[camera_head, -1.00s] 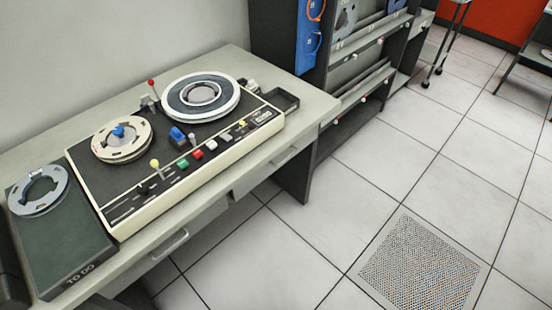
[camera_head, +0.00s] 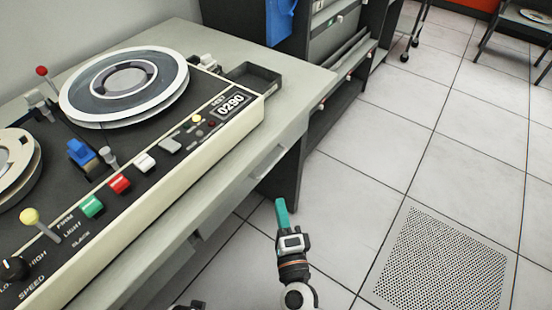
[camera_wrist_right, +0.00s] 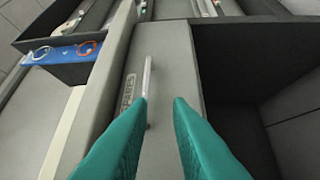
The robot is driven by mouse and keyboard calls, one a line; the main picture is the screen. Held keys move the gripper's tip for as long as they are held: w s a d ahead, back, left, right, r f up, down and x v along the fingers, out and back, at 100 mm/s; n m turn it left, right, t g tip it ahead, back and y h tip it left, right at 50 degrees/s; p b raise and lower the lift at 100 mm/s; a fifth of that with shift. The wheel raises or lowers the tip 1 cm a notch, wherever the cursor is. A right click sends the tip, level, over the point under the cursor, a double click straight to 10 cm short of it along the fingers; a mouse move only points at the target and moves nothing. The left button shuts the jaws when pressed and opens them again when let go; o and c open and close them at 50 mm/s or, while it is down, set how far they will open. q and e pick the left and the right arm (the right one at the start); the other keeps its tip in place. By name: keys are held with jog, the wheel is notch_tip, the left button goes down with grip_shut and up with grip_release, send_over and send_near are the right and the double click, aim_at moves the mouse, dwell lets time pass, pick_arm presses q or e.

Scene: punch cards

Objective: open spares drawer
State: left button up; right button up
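The spares drawer (camera_wrist_right: 172,55) has a grey front with a lettered label (camera_wrist_right: 128,92) and a pale bar handle (camera_wrist_right: 148,80) in the right wrist view. In the head view the drawer front (camera_head: 250,181) lies under the desk's right end, looking shut, its handle (camera_head: 266,162) faint. My right gripper (camera_head: 282,207), with teal fingers, is below and in front of it. In the right wrist view the right gripper (camera_wrist_right: 160,100) is open, with nothing between its fingers. The handle shows just beyond the left fingertip; I cannot tell whether they touch.
The desk (camera_head: 312,88) carries a console (camera_head: 160,185) with a reel (camera_head: 123,82), buttons and levers. A dark tray (camera_head: 254,78) sits at its back right. A dark rack (camera_head: 345,45) stands behind. The tiled floor at right is clear, with a perforated panel (camera_head: 440,262).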

aim_at(274, 162)
jog(key=shift+m+h, duration=0.3)
jog(key=shift+m, duration=0.4)
jog(key=w+r, duration=0.1)
jog(key=w, duration=0.3)
jog(key=w+a+r, duration=0.1)
jog(key=w, duration=0.3)
jog(key=w+r, duration=0.1)
jog(key=w, duration=0.3)
jog(key=shift+w+a+r, duration=0.1)
jog(key=shift+a, duration=0.15)
jog(key=shift+c, duration=0.2)
grip_shut()
